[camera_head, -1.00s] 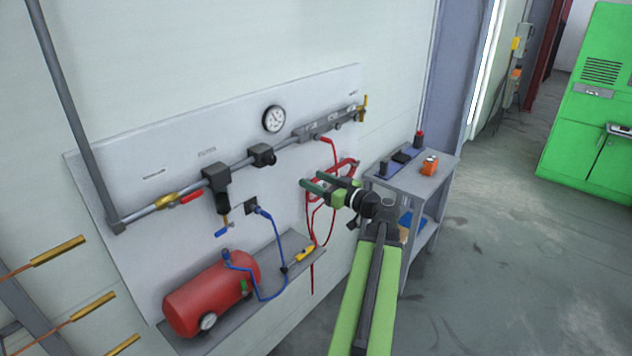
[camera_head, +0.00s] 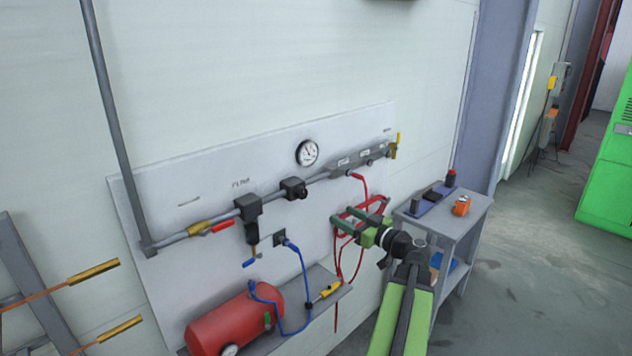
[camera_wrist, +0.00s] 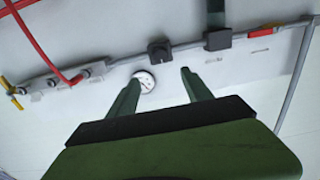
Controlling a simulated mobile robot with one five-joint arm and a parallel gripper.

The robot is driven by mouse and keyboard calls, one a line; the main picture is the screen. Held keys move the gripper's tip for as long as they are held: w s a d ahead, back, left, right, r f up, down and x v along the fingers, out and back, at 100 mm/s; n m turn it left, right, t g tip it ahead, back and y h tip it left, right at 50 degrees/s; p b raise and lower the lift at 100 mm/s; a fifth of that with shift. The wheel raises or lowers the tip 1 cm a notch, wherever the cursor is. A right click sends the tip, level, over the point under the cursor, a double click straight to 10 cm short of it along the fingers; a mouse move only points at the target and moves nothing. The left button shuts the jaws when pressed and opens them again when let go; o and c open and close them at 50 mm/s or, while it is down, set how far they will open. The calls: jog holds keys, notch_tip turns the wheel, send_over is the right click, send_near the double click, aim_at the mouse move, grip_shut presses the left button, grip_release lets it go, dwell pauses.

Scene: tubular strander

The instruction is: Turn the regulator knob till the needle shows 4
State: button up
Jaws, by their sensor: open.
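The round white gauge (camera_head: 307,153) with a dark needle is on the wall panel above the pipe. Its numbers are too small to read. The regulator, a black block with a knob (camera_head: 294,188), sits on the pipe just below the gauge. My gripper (camera_head: 342,221) is open and empty, to the right of and below the regulator, apart from it. In the wrist view the picture is upside down. The gauge (camera_wrist: 145,82) shows there partly behind one finger, and the regulator (camera_wrist: 159,51) lies beyond the open fingertips (camera_wrist: 160,75).
A red hose (camera_head: 362,190) hangs in coils near my gripper. A filter (camera_head: 248,208) and a red-handled valve (camera_head: 222,227) are left on the pipe. A red tank (camera_head: 235,320) stands on a shelf below. A grey cart (camera_head: 470,225) stands at right.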

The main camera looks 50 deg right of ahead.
aim_at(304, 195)
jog(key=w, duration=0.5)
jog(key=w+d, duration=0.1)
jog(key=w, duration=1.1)
jog(key=shift+w+d, duration=0.15)
jog(key=shift+w, duration=0.05)
